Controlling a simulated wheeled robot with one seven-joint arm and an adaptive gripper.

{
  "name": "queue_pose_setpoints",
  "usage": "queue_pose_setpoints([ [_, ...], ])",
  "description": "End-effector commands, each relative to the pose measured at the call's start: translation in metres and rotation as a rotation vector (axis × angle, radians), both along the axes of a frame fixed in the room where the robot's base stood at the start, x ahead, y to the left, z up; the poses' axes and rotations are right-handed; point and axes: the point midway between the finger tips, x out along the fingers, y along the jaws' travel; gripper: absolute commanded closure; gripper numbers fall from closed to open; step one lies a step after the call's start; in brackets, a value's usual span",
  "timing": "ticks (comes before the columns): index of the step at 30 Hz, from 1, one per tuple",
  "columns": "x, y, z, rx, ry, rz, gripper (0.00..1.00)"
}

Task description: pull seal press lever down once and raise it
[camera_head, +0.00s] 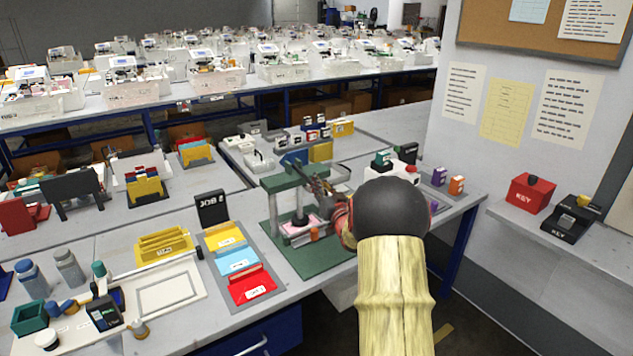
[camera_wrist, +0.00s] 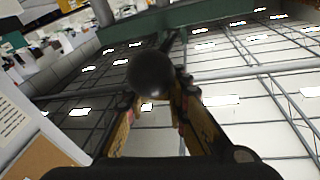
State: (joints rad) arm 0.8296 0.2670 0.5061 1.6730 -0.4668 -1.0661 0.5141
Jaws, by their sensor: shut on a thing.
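The seal press (camera_head: 322,262) stands on the bench, with a green base, upright posts and a green crossbar. A pink pad lies on its grey lower bed, under the crossbar. My gripper (camera_head: 318,188) is at the right of the press's upper part, and my arm hides part of the press's right side. In the wrist view, a dark round lever knob (camera_wrist: 150,75) sits between the two fingers of my gripper (camera_wrist: 154,92), which is shut on it. The rest of the lever is hard to make out.
Yellow, blue and red trays (camera_head: 250,287) and a black JOB holder (camera_head: 212,209) stand left of the press. Small boxes and stamps crowd the bench behind it.

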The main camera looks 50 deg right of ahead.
Motion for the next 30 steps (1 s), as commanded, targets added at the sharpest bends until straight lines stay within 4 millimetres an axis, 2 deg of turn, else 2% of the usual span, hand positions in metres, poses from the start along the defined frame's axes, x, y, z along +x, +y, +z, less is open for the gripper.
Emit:
queue_pose_setpoints([
  [1, -0.0032, -0.0044, -0.0038, 0.003, 0.002, -0.009, 1.0],
  [16, -0.0036, -0.0048, -0.0083, 0.006, 0.005, -0.011, 1.0],
  [17, -0.0036, -0.0048, -0.0084, 0.006, 0.006, -0.011, 0.86],
  [30, -0.0014, -0.0012, -0.0095, 0.006, 0.007, -0.004, 0.61],
])
